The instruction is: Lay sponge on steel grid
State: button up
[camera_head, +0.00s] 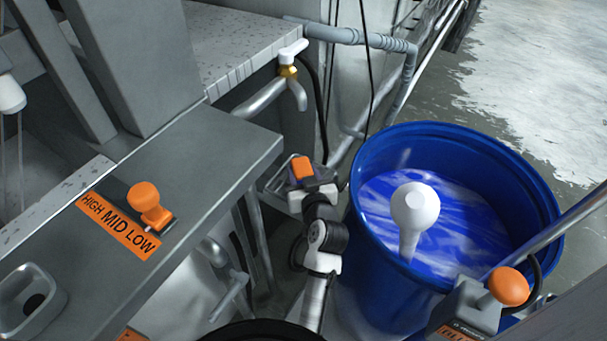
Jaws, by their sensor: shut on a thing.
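My gripper (305,186) is at the middle of the picture, between the grey bench and the blue barrel. It is shut on a small block with an orange top (302,167) and darker sides, which looks like the sponge. The block is held in the air, below and right of the tap. The gripper covers part of it.
A blue barrel (542,200) of blue liquid with a white round-ended tool (415,207) stands right. A tap (291,75) juts out behind. The grey bench (215,165) with an orange knob (146,199) is left. An orange-knobbed box (472,308) is front right. Open floor (530,70) lies back right.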

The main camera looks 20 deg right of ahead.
jog(key=shift+f, duration=0.15)
jog(key=o, duration=1)
jog(key=shift+o, duration=0.2)
